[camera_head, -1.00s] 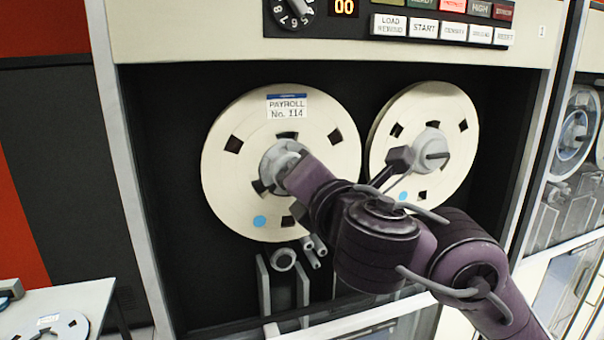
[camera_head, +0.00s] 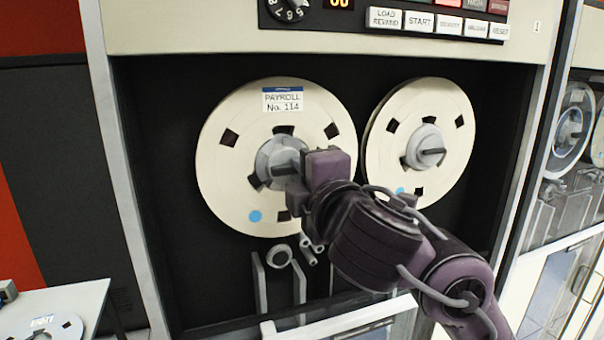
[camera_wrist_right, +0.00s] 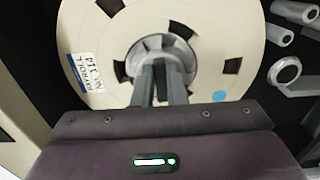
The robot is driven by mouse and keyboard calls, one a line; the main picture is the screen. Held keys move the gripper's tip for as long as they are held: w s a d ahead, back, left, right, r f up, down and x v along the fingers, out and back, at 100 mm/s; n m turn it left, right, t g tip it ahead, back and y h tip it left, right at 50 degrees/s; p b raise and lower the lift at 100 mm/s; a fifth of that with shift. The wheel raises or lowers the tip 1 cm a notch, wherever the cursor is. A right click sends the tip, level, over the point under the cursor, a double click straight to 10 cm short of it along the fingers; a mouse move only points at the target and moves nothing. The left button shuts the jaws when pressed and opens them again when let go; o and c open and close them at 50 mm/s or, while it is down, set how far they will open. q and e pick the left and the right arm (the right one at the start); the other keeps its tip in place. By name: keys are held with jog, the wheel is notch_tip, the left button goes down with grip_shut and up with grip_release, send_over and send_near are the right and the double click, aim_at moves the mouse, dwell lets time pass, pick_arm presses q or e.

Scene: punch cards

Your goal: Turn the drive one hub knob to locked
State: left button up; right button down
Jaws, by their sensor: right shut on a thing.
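The left reel (camera_head: 222,168), labelled PAYROLL No. 114, is mounted on the tape drive. Its grey hub knob (camera_head: 268,160) is at its centre, partly hidden by my right gripper (camera_head: 285,170). In the right wrist view the gripper's two fingers (camera_wrist_right: 161,85) are shut on the bar of the hub knob (camera_wrist_right: 150,47), and the reel (camera_wrist_right: 105,35) fills the background. Whether the knob stands at locked cannot be read. My left gripper is not in view.
A second reel with its own hub (camera_head: 425,145) is mounted at the right. Buttons (camera_head: 420,22) and a rotary dial (camera_head: 287,8) are above. Metal guides (camera_head: 280,256) are below the left reel. A table with a reel (camera_head: 45,328) stands at lower left.

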dwell(0.3)
jog(key=c, duration=1.5)
grip_release()
jog(key=shift+o, duration=0.2)
jog(key=shift+s, duration=0.1)
jog(key=p+v, duration=0.1)
jog(key=v, duration=0.6)
jog(key=shift+s, duration=0.25)
jog(key=shift+d+f, duration=0.1)
jog(key=shift+d, duration=0.05)
